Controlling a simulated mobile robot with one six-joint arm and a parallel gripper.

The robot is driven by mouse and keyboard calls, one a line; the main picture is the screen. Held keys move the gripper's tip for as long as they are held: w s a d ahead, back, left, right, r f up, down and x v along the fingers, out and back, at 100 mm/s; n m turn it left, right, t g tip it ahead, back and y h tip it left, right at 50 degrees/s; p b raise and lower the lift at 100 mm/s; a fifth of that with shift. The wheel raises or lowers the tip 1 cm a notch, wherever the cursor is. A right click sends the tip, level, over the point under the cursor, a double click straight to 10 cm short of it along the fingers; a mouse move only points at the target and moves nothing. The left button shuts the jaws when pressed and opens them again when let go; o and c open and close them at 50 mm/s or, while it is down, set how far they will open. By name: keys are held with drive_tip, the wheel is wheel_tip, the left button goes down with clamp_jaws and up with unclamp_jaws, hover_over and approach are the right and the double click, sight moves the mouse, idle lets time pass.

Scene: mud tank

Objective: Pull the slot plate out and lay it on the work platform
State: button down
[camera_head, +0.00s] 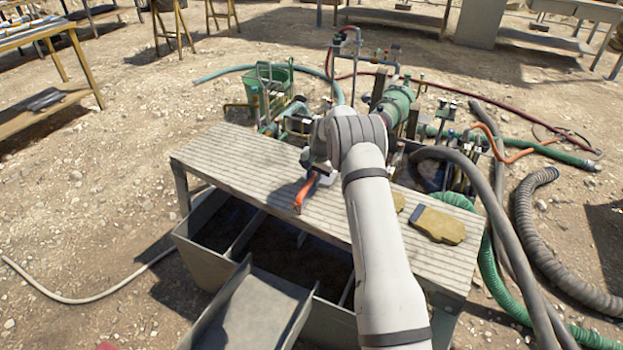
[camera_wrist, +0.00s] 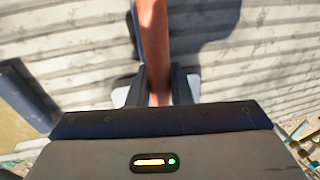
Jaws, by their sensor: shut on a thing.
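My gripper (camera_head: 312,172) is over the ribbed grey work platform (camera_head: 235,165), near its middle. In the wrist view my gripper (camera_wrist: 160,88) has its two dark fingers on either side of a narrow orange-red bar (camera_wrist: 153,45) and is shut on it. In the head view the orange-red bar (camera_head: 301,194) points down and toward the platform's front edge. I cannot tell whether its end touches the boards, or whether it is the slot plate. The platform also fills the wrist view (camera_wrist: 60,45), with dark shadows beside the bar. My arm hides part of the platform.
Yellow gloves (camera_head: 440,226) lie right of my arm on the platform. The open mud tank (camera_head: 203,262) with divider walls is below the front edge, with a grey chute (camera_head: 255,310) before it. Pumps and a green crate (camera_head: 268,88) stand behind. Hoses (camera_head: 545,240) lie right.

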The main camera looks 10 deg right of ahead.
drive_tip(key=c, duration=1.2)
unclamp_jaws()
drive_tip(key=shift+c, duration=0.2)
drive_tip(key=shift+s+f, duration=0.1)
drive_tip(key=shift+f, duration=0.1)
drive_tip(key=s+r+n+p, duration=0.1)
drive_tip(key=s+r, duration=0.3)
drive_tip(key=r, duration=0.7)
drive_tip(key=s+r+n+p, duration=0.15)
drive_tip(key=s+r, duration=0.35)
drive_tip(key=r, duration=0.6)
drive_tip(key=s+a+r+n+p, duration=0.1)
drive_tip(key=s+a+r+p, duration=0.1)
drive_tip(key=s+r, duration=0.9)
drive_tip(key=s+r+n+t+h+p, duration=0.1)
drive_tip(key=s+r+n+p, duration=0.1)
drive_tip(key=s, duration=2.5)
drive_tip(key=shift+s+a+r+n+h+p, duration=0.2)
drive_tip(key=shift+a+n+h+p, duration=0.1)
drive_tip(key=shift+n+p, duration=0.6)
